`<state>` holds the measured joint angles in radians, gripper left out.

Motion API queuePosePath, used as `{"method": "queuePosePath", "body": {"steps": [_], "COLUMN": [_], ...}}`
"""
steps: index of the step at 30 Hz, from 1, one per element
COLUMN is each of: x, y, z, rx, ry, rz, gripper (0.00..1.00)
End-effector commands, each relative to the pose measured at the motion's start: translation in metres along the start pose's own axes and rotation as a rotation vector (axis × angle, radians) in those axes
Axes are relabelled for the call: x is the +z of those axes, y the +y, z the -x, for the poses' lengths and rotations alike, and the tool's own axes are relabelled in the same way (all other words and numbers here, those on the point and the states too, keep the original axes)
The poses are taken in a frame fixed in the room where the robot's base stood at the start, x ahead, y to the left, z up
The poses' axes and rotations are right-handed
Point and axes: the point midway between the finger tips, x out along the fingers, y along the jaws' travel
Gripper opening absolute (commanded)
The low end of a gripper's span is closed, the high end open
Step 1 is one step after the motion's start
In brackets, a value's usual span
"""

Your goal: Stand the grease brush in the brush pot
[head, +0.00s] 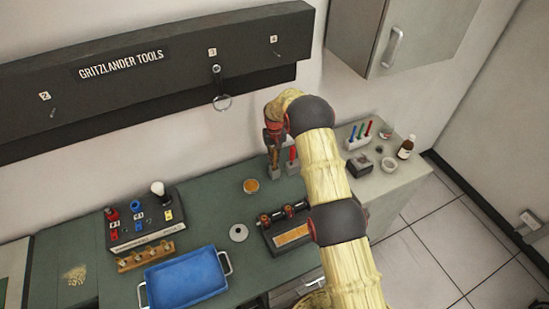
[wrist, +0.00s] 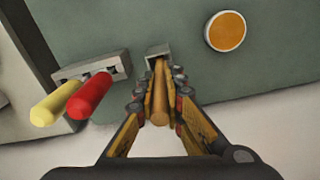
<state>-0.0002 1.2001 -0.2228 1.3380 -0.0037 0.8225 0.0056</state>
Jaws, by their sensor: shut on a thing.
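The grease brush (wrist: 160,105) has a tan wooden handle, and my gripper (wrist: 158,92) is shut on it. In the wrist view the brush's far end lines up with the opening of a small square grey pot (wrist: 157,48), the brush pot. I cannot tell how deep the end is inside it, and the bristles are hidden. In the head view my gripper (head: 273,138) points down over the grey pot (head: 274,173) at the back of the green bench, with the brush mostly hidden by the fingers.
A grey holder (wrist: 92,68) with red and yellow handles stands close beside the pot. A round orange tin (wrist: 226,31) lies on the other side. A roller rack (head: 290,235), a blue tray (head: 186,278) and a black tool block (head: 145,222) stand nearer the front. The wall is close behind.

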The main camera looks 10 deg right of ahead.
Motion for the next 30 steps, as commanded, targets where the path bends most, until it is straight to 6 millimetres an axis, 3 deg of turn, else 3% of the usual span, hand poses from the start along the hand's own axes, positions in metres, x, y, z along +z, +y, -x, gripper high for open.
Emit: {"method": "queuePosePath", "body": {"steps": [4,5,16,26,30], "x": [0.000,0.000,0.000,0.000,-0.002], "y": [0.000,0.000,0.000,0.000,0.000], "z": [0.000,0.000,0.000,0.002,0.016], "rx": [0.000,0.000,0.000,0.000,0.000], "ry": [0.000,0.000,0.000,0.001,0.004], "rz": [0.000,0.000,0.000,0.000,0.000], "gripper": [0.00,0.11,0.32,0.32,0.32]}}
